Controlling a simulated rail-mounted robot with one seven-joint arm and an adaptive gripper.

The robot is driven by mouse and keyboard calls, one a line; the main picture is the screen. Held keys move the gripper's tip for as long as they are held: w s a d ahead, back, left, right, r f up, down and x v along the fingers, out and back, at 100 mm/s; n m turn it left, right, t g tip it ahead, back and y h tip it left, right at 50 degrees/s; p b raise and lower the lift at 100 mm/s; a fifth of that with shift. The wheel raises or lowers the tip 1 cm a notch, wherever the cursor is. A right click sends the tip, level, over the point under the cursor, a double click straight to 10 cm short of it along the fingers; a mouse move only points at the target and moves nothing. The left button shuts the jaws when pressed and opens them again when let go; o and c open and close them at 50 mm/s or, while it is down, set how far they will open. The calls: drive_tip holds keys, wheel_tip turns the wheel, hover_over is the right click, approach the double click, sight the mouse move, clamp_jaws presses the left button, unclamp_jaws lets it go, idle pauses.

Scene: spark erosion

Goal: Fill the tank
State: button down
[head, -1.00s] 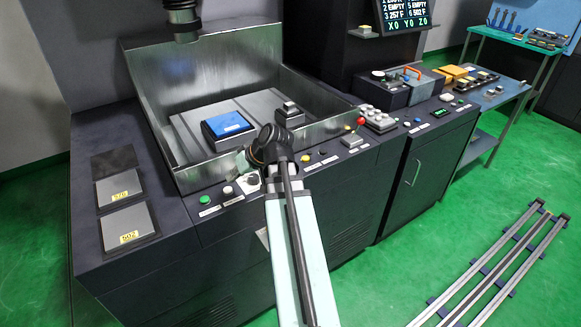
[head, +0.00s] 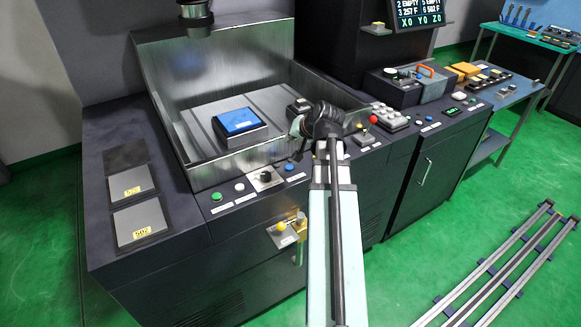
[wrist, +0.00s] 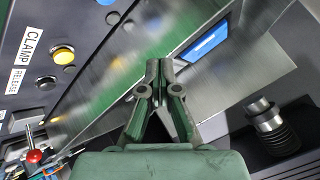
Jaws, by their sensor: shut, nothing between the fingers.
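The tank (head: 215,70) is an open metal-walled basin on the dark machine. A blue-topped block (head: 239,122) sits on the plate inside it, and I see no liquid there. The block's blue face (wrist: 207,44) also shows in the wrist view. My gripper (wrist: 157,66) is shut and empty, with its green fingertips close in front of the tank's wall in the wrist view. I cannot tell whether they touch it. In the head view my arm hides part of the front panel and the tank's right front corner.
The front panel has a green button (head: 216,196), a white button (head: 239,187), a black knob (head: 266,177) and a blue button (head: 289,167). A yellow knob with brass fitting (head: 283,228) is on the machine's front. A red-knobbed lever (wrist: 34,156) and yellow CLAMP button (wrist: 64,54) show in the wrist view.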

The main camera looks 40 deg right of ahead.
sight(291, 167)
drive_tip(key=shift+f, duration=0.2)
drive_tip(key=shift+f+b, duration=2.85)
drive_tip(key=shift+f, duration=1.4)
drive_tip(key=shift+f, duration=0.1)
drive_tip(key=shift+f, duration=0.3)
drive_tip(key=shift+f+b, duration=0.45)
drive_tip(key=shift+f, duration=0.05)
drive_tip(key=shift+r+p, duration=0.65)
drive_tip(key=shift+r, duration=0.3)
drive_tip(key=shift+r, duration=0.1)
drive_tip(key=shift+r+p, duration=1.7)
drive_tip(key=shift+r, duration=0.7)
